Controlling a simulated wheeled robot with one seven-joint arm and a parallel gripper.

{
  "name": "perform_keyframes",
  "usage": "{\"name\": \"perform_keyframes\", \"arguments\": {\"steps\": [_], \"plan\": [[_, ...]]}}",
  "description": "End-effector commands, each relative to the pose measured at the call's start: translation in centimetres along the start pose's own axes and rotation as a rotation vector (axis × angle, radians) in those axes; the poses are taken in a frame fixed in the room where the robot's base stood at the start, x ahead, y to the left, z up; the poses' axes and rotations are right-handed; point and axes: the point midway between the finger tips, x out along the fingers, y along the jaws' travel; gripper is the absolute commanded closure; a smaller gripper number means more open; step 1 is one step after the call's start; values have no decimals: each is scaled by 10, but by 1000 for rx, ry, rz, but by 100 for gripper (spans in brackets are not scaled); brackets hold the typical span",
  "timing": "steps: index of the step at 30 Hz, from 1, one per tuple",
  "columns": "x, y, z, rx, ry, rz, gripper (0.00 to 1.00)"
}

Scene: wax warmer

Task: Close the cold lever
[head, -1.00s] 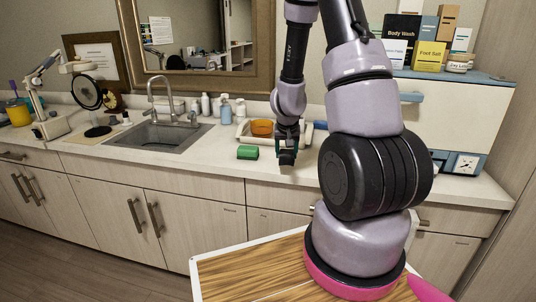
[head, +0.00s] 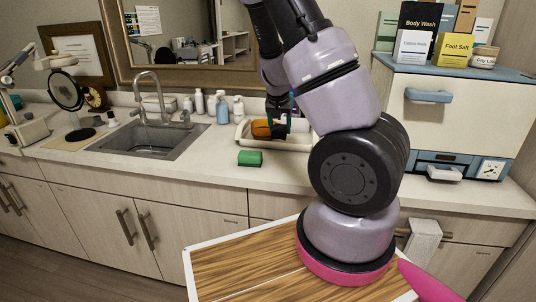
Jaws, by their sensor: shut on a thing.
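The sink faucet (head: 152,84) rises in a grey arch behind the sink basin (head: 150,141). A small metal lever (head: 185,116) stands to the right of the spout. Which lever is the cold one, and how far it is turned, is too small to tell. My gripper (head: 279,131) is well to the right of the faucet, over the white tray (head: 297,146), close beside an orange object (head: 261,128). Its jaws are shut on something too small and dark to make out. I cannot tell whether the gripper touches the orange object.
A green sponge (head: 250,158) lies on the counter in front of the tray. Several bottles (head: 222,109) stand between faucet and tray. A white cabinet (head: 455,115) with boxes on top is at the right. The counter front is mostly clear.

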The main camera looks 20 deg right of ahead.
Motion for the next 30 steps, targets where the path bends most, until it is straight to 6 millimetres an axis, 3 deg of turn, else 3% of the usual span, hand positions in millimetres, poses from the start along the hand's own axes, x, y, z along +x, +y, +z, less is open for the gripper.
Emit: {"name": "perform_keyframes", "arguments": {"steps": [12, 30], "plan": [[36, 4, 15, 6, -9, 6, 83], [60, 2, 25, 1, -6, 8, 83]]}}
